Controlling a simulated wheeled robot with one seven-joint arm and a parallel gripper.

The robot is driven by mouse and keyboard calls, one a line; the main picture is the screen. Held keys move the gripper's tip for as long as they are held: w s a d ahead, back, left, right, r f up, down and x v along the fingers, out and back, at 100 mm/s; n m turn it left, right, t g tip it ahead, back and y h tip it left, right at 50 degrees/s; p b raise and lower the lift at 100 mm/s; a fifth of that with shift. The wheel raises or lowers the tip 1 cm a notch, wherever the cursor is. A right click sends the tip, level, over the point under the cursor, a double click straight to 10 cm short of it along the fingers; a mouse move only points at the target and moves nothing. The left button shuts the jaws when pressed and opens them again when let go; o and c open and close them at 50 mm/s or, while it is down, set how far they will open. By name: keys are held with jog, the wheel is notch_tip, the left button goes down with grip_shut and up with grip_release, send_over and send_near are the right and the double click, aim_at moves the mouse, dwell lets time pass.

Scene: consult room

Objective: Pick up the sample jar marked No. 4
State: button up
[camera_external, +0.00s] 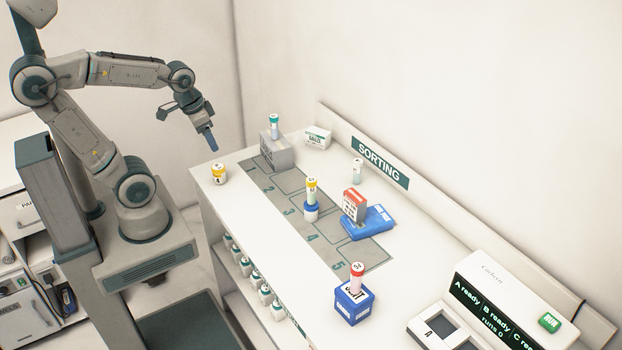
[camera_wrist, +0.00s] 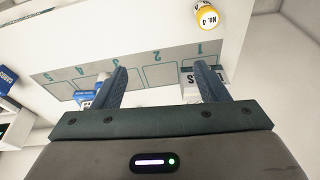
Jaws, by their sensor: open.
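The sample jar marked No. 4 (camera_wrist: 207,16) is a short white jar with a yellow lid, at the top edge of the wrist view and cut off there. In the external view a yellow-lidded jar (camera_external: 219,175) stands upright on the white counter's near left corner; its label is too small to read. My gripper (camera_external: 208,139) hangs in the air above and to the left of that jar. Its two fingers (camera_wrist: 160,69) are apart in the wrist view, with no object held between them. The jar lies beyond the fingers, not touching them.
A grey numbered mat (camera_external: 330,238) lies along the counter. On or by it are a grey block with a tube (camera_external: 277,150), a blue-based tube (camera_external: 311,205), a blue pack (camera_external: 368,223) and a blue box (camera_external: 354,302). More jars (camera_external: 246,268) line the shelf below.

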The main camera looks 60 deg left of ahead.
aim_at(218, 166)
jog(key=w+a+f+m+g+b, duration=0.2)
jog(key=w+a+f+m, duration=0.15)
jog(key=a, duration=0.25)
jog(key=w+a+f+m+g+b, duration=0.1)
jog(key=w+a+f+m, duration=0.15)
jog(key=a+f, duration=0.25)
jog(key=shift+m, duration=0.3)
jog(key=f, duration=0.8)
jog(key=shift+s+a+f, duration=0.15)
jog(key=shift+s, duration=0.1)
jog(key=f, duration=0.4)
jog(key=shift+s+d+f, duration=0.2)
jog(key=shift+d, duration=0.15)
jog(key=shift+f, duration=0.6)
jog(key=shift+c, duration=0.4)
jog(key=c, duration=1)
